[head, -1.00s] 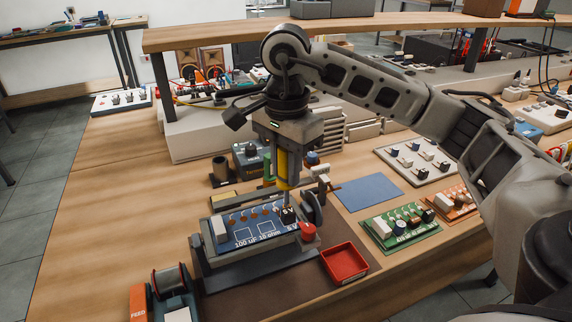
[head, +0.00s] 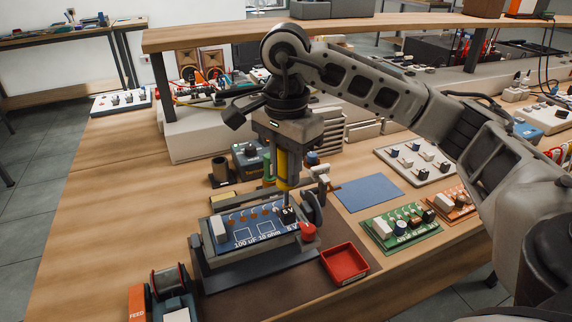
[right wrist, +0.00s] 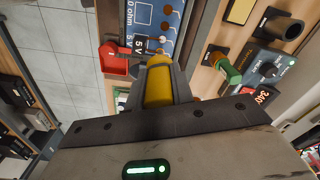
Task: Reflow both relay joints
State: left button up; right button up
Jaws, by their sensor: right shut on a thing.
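A blue circuit board (head: 252,224) with white print lies in a grey holder (head: 208,258). A black relay block (head: 288,214), with a white voltage label, sits at the board's right end; the board also shows in the right wrist view (right wrist: 170,22). My right gripper (head: 284,182) is shut on a yellow-handled soldering iron (head: 281,161), held upright above that end. The yellow handle also shows between the fingers in the right wrist view (right wrist: 158,82). The tip is by the relay; I cannot tell whether it touches a joint. My left gripper is not in view.
A red tray (head: 344,264) and the holder's red knob (head: 308,233) are close at right. A solder feeder (head: 168,290) stands front left. A soldering station (head: 247,157) and a tube-shaped stand (head: 220,171) are behind. A blue mat (head: 368,193) and a green board (head: 402,228) lie right.

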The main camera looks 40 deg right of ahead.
aim_at(286, 151)
jog(key=shift+s+f+b, duration=0.1)
jog(key=shift+f+b, duration=0.35)
jog(key=shift+f, duration=0.05)
dwell(3.1)
notch_tip(286, 151, up, 4)
jog(key=p, duration=0.3)
jog(key=shift+r, duration=0.4)
jog(key=shift+a, duration=0.1)
